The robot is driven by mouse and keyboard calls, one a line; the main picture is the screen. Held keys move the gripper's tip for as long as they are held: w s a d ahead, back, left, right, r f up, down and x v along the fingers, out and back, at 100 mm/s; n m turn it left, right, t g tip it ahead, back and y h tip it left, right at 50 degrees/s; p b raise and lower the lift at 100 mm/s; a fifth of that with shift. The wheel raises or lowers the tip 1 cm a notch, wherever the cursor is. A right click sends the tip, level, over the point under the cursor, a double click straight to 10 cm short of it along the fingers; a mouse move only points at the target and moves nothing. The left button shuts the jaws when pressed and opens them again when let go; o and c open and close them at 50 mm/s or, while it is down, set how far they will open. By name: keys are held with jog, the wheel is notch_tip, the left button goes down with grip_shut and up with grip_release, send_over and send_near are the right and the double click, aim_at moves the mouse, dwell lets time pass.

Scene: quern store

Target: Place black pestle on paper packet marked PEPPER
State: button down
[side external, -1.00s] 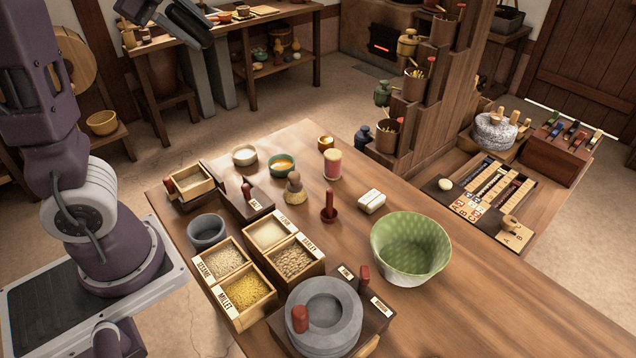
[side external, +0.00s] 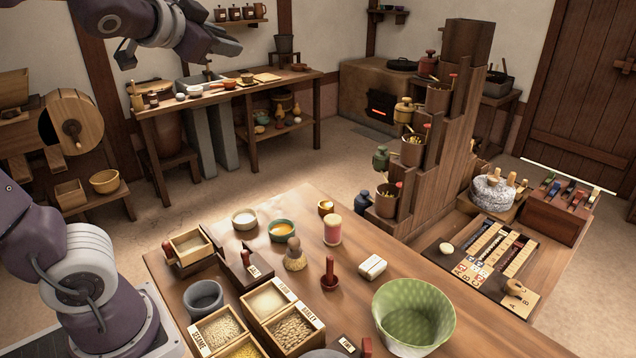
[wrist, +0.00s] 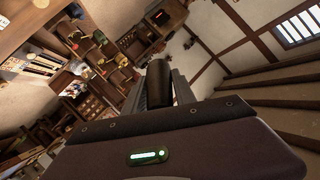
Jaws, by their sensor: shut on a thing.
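My gripper (side external: 222,42) is high at the upper left in the side view, well above and left of the table. In the wrist view my gripper (wrist: 158,84) is shut on a black, rounded cylinder, the black pestle (wrist: 159,78), which points away from the camera. In the side view the pestle is hard to tell from the dark fingers. A small white packet (side external: 372,267) lies on the table, left of and behind the green bowl. I cannot read a PEPPER mark on it or anywhere else.
The table holds a green bowl (side external: 414,312), a dark red pestle-like piece (side external: 330,274), a pink-and-cream cylinder (side external: 332,230), small bowls and labelled grain boxes (side external: 217,330). A stepped wooden tower (side external: 440,150) stands at the far edge. Bare tabletop (side external: 470,335) lies right of the green bowl.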

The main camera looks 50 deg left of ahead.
jog(key=s+d+f+n+g+h, duration=0.1)
jog(key=s+d+f+g+h, duration=0.1)
jog(key=s+d+f, duration=0.3)
jog(key=s+d+f+g+h, duration=0.1)
jog(key=s+d+f+g, duration=0.1)
jog(key=s+d, duration=0.35)
jog(key=s+d+f+n+g+h, duration=0.1)
jog(key=s+d+f+g+h, duration=0.15)
jog(key=d, duration=0.55)
jog(key=n+g+h, duration=0.1)
jog(key=n+g, duration=0.1)
jog(key=g, duration=0.3)
send_over(375, 261)
notch_tip(375, 261, down, 31)
jog(key=f, duration=1)
jog(key=shift+s+d+f, duration=0.1)
jog(key=shift+s+f, duration=0.05)
jog(key=shift+s, duration=0.15)
